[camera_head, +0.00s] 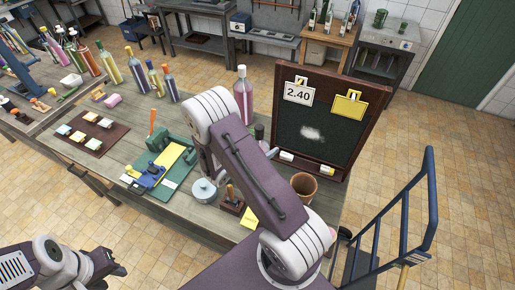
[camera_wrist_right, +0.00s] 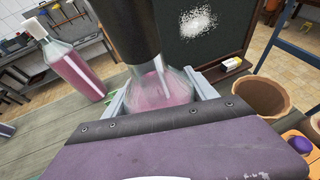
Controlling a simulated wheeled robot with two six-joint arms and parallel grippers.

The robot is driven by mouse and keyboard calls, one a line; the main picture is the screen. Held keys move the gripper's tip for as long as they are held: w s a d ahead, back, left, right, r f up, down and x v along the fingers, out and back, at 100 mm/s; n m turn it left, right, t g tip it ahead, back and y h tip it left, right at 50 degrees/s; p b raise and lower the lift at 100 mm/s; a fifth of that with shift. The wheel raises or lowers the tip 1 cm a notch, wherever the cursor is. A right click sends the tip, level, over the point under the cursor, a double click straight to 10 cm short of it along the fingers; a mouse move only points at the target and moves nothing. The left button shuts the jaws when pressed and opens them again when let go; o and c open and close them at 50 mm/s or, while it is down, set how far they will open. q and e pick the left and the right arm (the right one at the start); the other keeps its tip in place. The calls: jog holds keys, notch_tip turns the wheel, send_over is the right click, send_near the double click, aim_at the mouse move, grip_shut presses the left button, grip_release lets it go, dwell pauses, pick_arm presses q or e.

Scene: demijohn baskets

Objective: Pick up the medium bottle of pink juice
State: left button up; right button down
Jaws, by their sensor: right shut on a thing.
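A clear bottle of pink juice (camera_wrist_right: 165,90) with a wide body and a dark neck stands between the fingers of my right gripper (camera_wrist_right: 160,95). The right gripper is shut on it, one finger on each side. A second, taller pink bottle (camera_wrist_right: 75,68) with a pale cap stands to its left, apart from the gripper; in the head view this bottle (camera_head: 243,93) shows behind my right arm. My right arm hides the right gripper and most of the held bottle in the head view. My left gripper (camera_head: 116,268) is at the lower left, away from the bottles; its jaw opening is unclear.
A chalkboard (camera_head: 335,125) with price tags stands right behind the held bottle. A brown pot (camera_head: 303,187) is to the right. A green cutting board (camera_head: 165,172) with tools lies left. Several other bottles (camera_head: 138,72) stand further left. A blue railing (camera_head: 430,200) is at right.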

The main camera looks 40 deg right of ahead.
jog(key=s+d+r, duration=0.1)
jog(key=s+r, duration=0.3)
jog(key=s, duration=0.3)
jog(key=shift+s+r+b, duration=0.3)
jog(key=shift+r, duration=0.05)
